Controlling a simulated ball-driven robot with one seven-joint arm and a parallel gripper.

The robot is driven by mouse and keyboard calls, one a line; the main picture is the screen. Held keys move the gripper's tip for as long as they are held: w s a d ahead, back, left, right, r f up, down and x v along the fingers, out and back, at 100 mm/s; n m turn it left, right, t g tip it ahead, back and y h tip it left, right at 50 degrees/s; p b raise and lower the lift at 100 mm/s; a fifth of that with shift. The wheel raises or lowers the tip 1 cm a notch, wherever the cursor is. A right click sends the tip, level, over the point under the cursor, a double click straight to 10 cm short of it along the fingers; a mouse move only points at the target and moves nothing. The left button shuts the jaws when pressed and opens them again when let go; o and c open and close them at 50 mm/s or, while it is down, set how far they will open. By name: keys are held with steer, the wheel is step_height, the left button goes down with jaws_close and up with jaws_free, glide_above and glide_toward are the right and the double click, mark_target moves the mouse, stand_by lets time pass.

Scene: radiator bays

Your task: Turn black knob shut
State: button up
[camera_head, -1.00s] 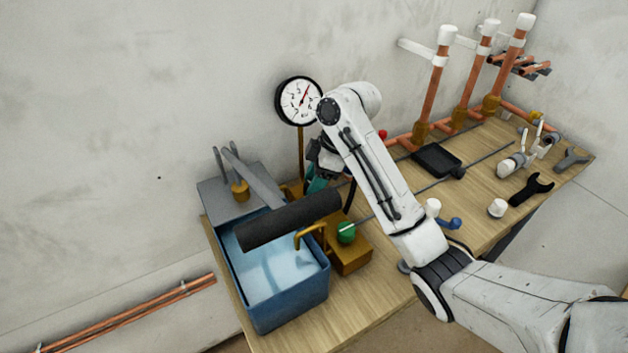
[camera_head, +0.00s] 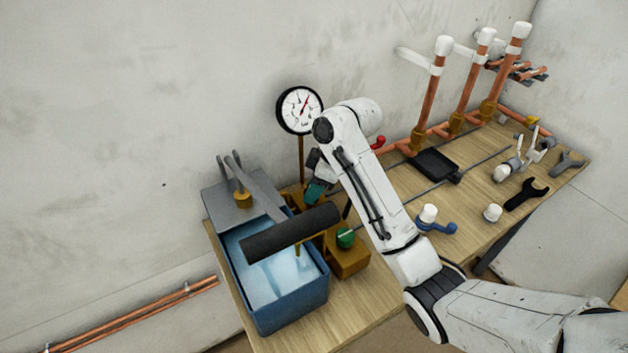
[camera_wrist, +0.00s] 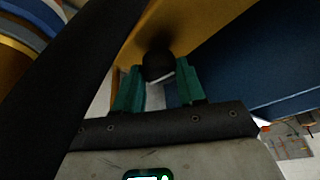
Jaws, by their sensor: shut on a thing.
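In the wrist view, the black knob (camera_wrist: 158,64) sits on a brass-coloured body, between the teal fingertips of my gripper (camera_wrist: 159,76). My gripper is shut on the knob, with a finger on either side of it. A pale edge or mark shows at the knob's near side. In the head view, my gripper (camera_head: 316,190) is low behind the black pump-handle grip (camera_head: 290,233), beside the blue tank. The black knob is hidden there by the handle and arm.
A blue water tank (camera_head: 290,308) stands at the bench's left end. A green knob (camera_head: 346,237) sits on a brass block in front of my gripper. A pressure gauge (camera_head: 299,110) rises behind.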

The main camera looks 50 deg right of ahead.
steer(key=m+p, duration=0.2)
steer(key=m+h+p, duration=0.1)
steer(key=p, duration=0.1)
steer(key=shift+s+a+r+m+t, duration=0.1)
steer(key=shift+a+r+m+t, duration=0.1)
steer(key=shift+r+m+t, duration=0.15)
steer(key=m+h+p, duration=0.1)
steer(key=m+p, duration=0.1)
steer(key=m+h+p, duration=0.1)
steer(key=m+p, duration=0.1)
steer(key=shift+a+f+m, duration=0.15)
steer(key=shift+m, duration=0.1)
steer(key=m+h+p, duration=0.1)
steer(key=m+p, duration=0.1)
steer(key=m, duration=0.1)
steer(key=shift+f+m+p, duration=0.1)
steer(key=shift+m+p, duration=0.2)
steer(key=shift+p, duration=0.05)
steer(key=shift+a+f+m+h+p, duration=0.1)
steer(key=shift+m+h+p, duration=0.65)
steer(key=shift+m, duration=0.95)
steer(key=o, duration=1)
steer(key=shift+o, duration=0.2)
